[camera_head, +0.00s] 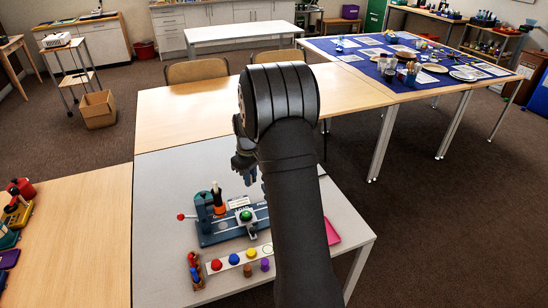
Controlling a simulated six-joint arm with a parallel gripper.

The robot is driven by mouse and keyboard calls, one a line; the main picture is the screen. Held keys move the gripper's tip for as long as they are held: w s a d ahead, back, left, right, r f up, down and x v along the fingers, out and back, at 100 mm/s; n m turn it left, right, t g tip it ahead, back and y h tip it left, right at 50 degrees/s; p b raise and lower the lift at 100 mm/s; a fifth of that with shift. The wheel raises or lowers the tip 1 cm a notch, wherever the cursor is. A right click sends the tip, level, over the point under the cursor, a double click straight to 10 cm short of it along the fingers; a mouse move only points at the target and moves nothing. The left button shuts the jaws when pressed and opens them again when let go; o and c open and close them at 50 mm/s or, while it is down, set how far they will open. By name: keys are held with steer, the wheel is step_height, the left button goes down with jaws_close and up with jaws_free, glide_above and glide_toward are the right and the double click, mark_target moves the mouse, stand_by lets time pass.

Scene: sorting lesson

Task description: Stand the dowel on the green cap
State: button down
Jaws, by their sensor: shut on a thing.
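My gripper (250,180) is above the grey table, behind and above the blue fixture, partly hidden by my own dark arm. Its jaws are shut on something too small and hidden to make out. A green domed cap (246,215) sits in a grey holder on the right part of the fixture (212,238), below the gripper and apart from it. Small brown and purple pegs stand in front of the white strip; I cannot tell whether one is the dowel.
A black-and-orange upright part (217,198) and a red-knobbed lever (181,216) stick up on the fixture's left. A white strip (240,257) with coloured domes lies in front. A pink tray (332,232) is at right. The grey table (165,175) is clear at back left.

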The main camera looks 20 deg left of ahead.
steer(key=n, duration=0.1)
glide_above(247, 214)
step_height(247, 214, down, 4)
steer(key=shift+a+f, duration=0.15)
steer(key=shift+f, duration=2.7)
steer(key=shift+f, duration=0.3)
steer(key=c, duration=0.9)
jaws_free()
step_height(247, 214, up, 7)
